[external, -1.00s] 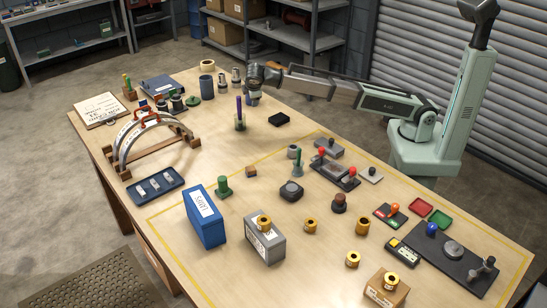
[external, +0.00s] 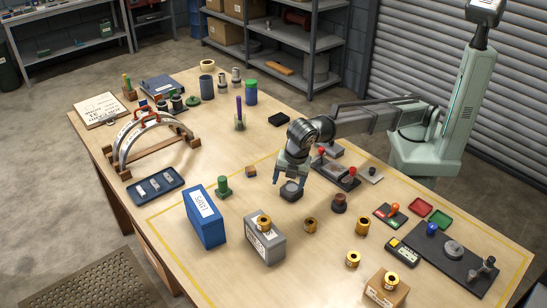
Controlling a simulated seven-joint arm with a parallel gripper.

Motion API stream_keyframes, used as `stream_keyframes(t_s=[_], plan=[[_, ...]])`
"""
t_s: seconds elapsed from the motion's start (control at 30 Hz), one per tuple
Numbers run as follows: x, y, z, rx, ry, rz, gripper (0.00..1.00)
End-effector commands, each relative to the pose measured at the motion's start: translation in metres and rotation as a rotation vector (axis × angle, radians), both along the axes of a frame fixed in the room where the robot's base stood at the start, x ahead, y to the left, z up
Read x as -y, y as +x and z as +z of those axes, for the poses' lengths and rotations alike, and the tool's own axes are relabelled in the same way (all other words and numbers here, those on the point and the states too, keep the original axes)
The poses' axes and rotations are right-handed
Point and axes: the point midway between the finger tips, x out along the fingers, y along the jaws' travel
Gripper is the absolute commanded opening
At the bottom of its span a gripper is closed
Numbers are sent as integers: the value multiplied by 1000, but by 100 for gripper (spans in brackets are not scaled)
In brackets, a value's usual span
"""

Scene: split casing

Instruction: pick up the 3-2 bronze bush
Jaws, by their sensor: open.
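Several bronze bushes show. One bush (external: 264,222) is on top of the grey labelled box (external: 266,246). Another bush (external: 390,280) is on the brown cardboard box (external: 383,296). Three more stand on the table: one bush (external: 310,225) right of the grey box, one bush (external: 362,227) further right, and one bush (external: 352,259) nearer the front. Their markings are too small to read, so I cannot tell which is 3-2. My gripper (external: 290,180) points down with its jaws open and empty, over or just behind a dark round block (external: 291,191), behind the bushes.
A tall blue box (external: 205,220) stands left of the grey box. A black multimeter (external: 402,251) lies at the right. The front left table area is clear.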

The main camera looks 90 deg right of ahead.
Motion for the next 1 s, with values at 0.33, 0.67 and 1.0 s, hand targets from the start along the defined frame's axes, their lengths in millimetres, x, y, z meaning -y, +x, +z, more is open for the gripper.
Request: stream_keyframes(t_s=[0.33, 0.67, 1.0], plan=[[-148, -144, 12, -137, 75, 342, 74], [-191, -206, 15, -192, 100, 470, 74], [-190, -207, -22, -194, 99, 470, 74]])
